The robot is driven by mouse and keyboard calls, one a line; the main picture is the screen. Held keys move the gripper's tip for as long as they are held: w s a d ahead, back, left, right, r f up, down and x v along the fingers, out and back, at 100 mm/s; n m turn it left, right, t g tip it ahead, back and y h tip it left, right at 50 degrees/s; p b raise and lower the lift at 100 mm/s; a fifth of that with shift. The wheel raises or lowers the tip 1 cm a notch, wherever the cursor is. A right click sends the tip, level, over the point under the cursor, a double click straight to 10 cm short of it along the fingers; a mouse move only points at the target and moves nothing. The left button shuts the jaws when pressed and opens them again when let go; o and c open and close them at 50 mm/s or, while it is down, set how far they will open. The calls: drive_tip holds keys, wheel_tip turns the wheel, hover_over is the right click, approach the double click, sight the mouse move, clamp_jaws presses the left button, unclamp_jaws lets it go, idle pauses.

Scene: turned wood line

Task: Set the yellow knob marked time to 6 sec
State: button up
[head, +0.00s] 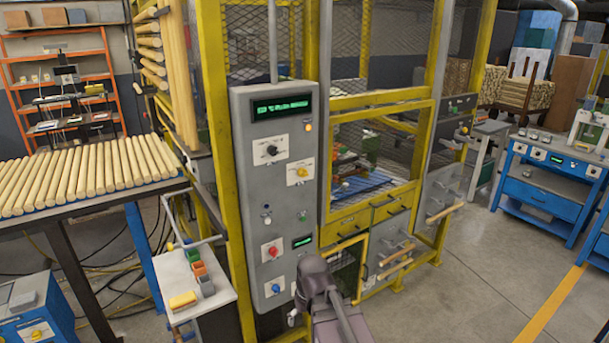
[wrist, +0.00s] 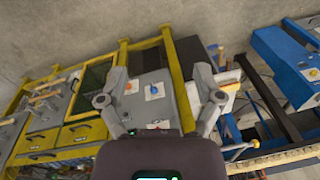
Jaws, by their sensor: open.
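The yellow knob (head: 302,171) sits on a white plate on the upper right of the grey control panel (head: 243,185) in the head view. Its label and scale are too small to read. My gripper (wrist: 160,80) is open and empty in the wrist view, its two fingers spread in front of the panel's lower part. A blue knob (wrist: 153,89) shows between the fingers. In the head view my arm is low, at the panel's foot, well below the yellow knob. The yellow knob cannot be made out in the wrist view.
The panel also carries a green display (head: 281,107), a black knob (head: 271,150) and a red knob (head: 272,251). Yellow frame posts (head: 213,100) flank it. A small side table (head: 197,285) and a table of wooden rods (head: 90,180) stand left.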

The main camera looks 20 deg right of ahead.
drive_tip(key=w+a+r+n+t+y, duration=0.1)
drive_tip(key=w+r+n+t+y, duration=0.25)
drive_tip(key=w, duration=0.75)
drive_tip(key=m+t+p, duration=0.2)
drive_tip(key=t, duration=1.1)
approach(305, 174)
drive_tip(key=s+d, duration=0.2)
drive_tip(key=s, duration=0.1)
drive_tip(key=shift+w+a+n+y, duration=0.1)
drive_tip(key=shift+n+y, duration=0.15)
drive_tip(key=shift+y, duration=0.2)
drive_tip(key=shift+w, duration=0.1)
drive_tip(key=shift+x, duration=6.8)
drive_tip(key=shift+a+f, duration=0.1)
drive_tip(key=c, duration=1.2)
